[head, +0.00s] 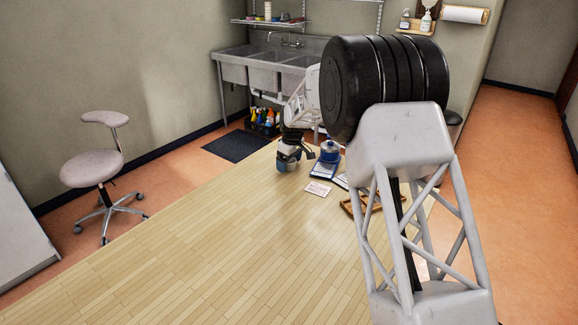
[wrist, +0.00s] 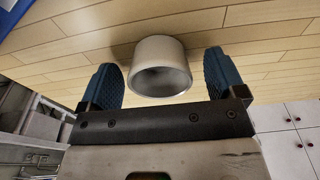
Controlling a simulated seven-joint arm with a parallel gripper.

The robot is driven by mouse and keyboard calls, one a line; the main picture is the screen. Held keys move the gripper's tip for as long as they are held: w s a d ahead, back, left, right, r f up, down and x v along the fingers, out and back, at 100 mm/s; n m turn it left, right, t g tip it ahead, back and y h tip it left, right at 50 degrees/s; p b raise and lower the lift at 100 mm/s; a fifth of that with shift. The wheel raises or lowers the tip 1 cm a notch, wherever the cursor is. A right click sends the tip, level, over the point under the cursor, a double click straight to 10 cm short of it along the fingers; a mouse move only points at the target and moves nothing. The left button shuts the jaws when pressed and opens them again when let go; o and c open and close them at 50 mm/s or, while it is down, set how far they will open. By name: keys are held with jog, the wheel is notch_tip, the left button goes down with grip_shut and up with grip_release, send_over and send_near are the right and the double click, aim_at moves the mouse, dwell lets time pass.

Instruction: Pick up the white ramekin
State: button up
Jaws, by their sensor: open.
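The white ramekin (wrist: 160,50) shows in the wrist view on the light wooden table (wrist: 60,46), its round opening facing the camera. My gripper (wrist: 160,75) is open, with one blue ridged finger on each side of the ramekin. A gap shows between the ramekin and each finger, so it is not gripped. The fingertips reach alongside the ramekin's body. In the head view my gripper (head: 286,163) is low over the far left edge of the table. There the ramekin is mostly hidden by the gripper, and I cannot make it out clearly.
Right of my gripper stand a blue container (head: 329,150) and a dark blue flat device (head: 324,169). A pink card (head: 318,188) and a wooden tray (head: 352,209) lie nearer. The table's near left (head: 190,255) is clear. A sink (head: 265,67) stands behind.

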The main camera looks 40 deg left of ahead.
jog(key=shift+c, duration=0.3)
jog(key=c, duration=1)
jog(key=shift+o, duration=0.2)
jog(key=shift+r, duration=0.1)
jog(key=shift+r, duration=1.7)
jog(key=s+d, duration=0.3)
jog(key=s+d+r, duration=0.1)
jog(key=s+d, duration=0.7)
jog(key=shift+d+r, duration=0.2)
jog(key=shift+d, duration=0.05)
